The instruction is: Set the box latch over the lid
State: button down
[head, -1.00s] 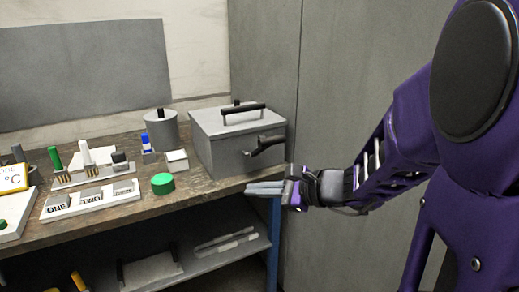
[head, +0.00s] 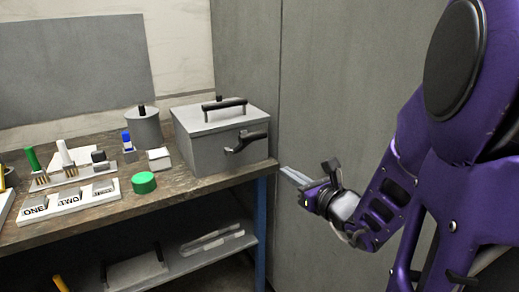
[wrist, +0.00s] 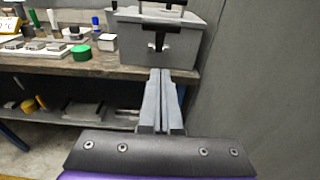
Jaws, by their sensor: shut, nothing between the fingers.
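The grey metal box (head: 205,155) stands at the right end of the workbench with its lid (head: 190,116) on. A black handle (head: 224,104) is on top of the lid. The black latch (head: 246,142) is on the box's front face and sticks out from it. The box (wrist: 135,50) and latch (wrist: 158,46) also show in the wrist view, beyond my fingers. My gripper (head: 284,172) is shut and empty, to the right of the bench's end and apart from the box. In the wrist view its fingers (wrist: 160,75) lie together, pointing toward the box.
A green round cap (head: 144,182), a white block (head: 159,159) and a grey canister (head: 143,128) stand left of the box. A labelled white tray (head: 70,202) lies further left. A lower shelf (head: 190,264) runs below the bench. A grey wall panel (head: 340,80) stands behind my arm.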

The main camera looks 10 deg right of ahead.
jog(key=shift+w, duration=0.1)
jog(key=r+p+x, duration=0.2)
jog(key=p+x, duration=0.1)
jog(key=x, duration=0.9)
jog(key=shift+w+a+r, duration=0.2)
jog(key=shift+w+r, duration=0.1)
jog(key=shift+w, duration=0.1)
jog(key=shift+r+p, duration=0.1)
jog(key=shift+p, duration=0.2)
